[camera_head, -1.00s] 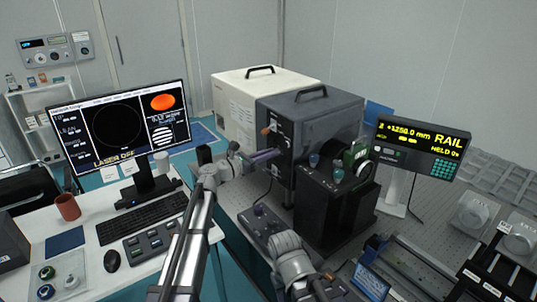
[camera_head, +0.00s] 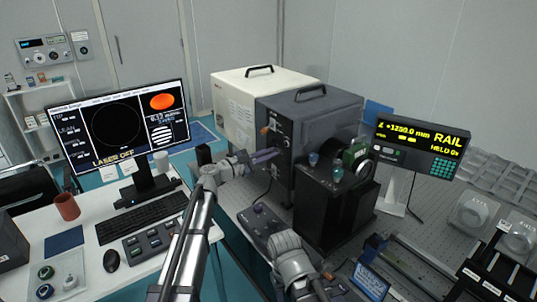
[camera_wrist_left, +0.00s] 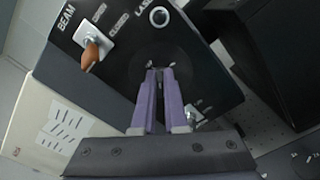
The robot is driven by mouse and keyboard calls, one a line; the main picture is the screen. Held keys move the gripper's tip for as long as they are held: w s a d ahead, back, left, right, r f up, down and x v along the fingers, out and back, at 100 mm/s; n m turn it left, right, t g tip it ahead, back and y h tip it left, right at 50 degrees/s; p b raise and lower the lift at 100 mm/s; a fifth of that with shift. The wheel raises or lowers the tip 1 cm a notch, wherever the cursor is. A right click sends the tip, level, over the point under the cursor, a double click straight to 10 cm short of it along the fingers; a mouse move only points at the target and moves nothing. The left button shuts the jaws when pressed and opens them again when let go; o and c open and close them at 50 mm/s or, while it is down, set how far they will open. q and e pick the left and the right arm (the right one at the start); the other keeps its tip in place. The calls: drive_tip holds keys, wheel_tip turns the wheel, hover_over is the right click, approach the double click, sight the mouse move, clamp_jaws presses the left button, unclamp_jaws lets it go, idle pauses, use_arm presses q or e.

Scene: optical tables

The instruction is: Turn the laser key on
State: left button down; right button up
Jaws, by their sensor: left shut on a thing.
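The dark laser box (camera_head: 325,112) stands on the optical table, and its front panel (camera_wrist_left: 200,85) fills much of the left wrist view. My left gripper (camera_head: 279,151) is at this panel, its purple fingers pointing into it. In the left wrist view the fingertips (camera_wrist_left: 160,71) are close together over a round dark area below the "LASER" lettering. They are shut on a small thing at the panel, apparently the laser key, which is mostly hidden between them. The monitor (camera_head: 118,125) reads "LASER OFF". My right arm shows at the bottom, but its fingertips do not.
An orange-brown beam lever (camera_wrist_left: 92,53) sticks out beside the "OPEN" and "CLOSED" labels, left of my fingers. A round socket (camera_wrist_left: 159,16) is above. A black box (camera_head: 335,205) stands close right of the gripper. A desk with a keyboard (camera_head: 143,217) is at left.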

use_arm(q)
drive_tip(key=m, duration=0.5)
drive_tip(key=shift+s+d+f+m, duration=0.1)
drive_tip(key=shift+s+f+m, duration=0.1)
drive_tip(key=shift+m, duration=0.1)
drive_tip(key=shift+f+m+b, duration=0.15)
drive_tip(key=shift+m+b, duration=0.15)
drive_tip(key=shift+m, duration=1.9)
drive_tip(key=c, duration=1)
unclamp_jaws()
drive_tip(key=shift+o, duration=0.2)
drive_tip(key=v, duration=0.7)
drive_tip(key=shift+s+a, duration=0.2)
drive_tip(key=shift+a, duration=0.1)
